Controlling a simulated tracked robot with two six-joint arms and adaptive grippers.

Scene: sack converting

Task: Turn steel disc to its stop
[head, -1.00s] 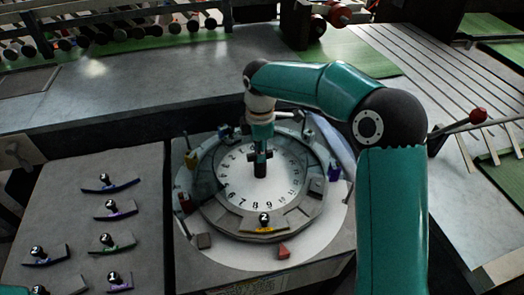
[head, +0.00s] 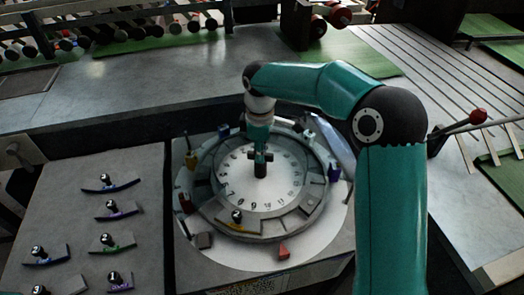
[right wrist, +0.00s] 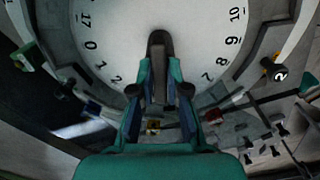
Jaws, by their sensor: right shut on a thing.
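The steel disc (head: 237,182) is a round dial with black numbers, set inside a grey ring (head: 210,208) on the machine bed. My right gripper (head: 261,155) reaches down from above and is shut on the dark upright post (head: 260,171) at the disc's middle. In the right wrist view the fingers (right wrist: 159,92) close around the post (right wrist: 158,45), with numbers showing on both sides. A yellow curved piece (head: 240,224) with a black knob marked 2 sits on the ring's front left. My left gripper is out of view.
A grey board (head: 75,215) at left carries several curved pieces with numbered black knobs. Small coloured blocks stand around the ring, among them a red one (head: 283,252). A lever with a red knob (head: 478,117) stands at right.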

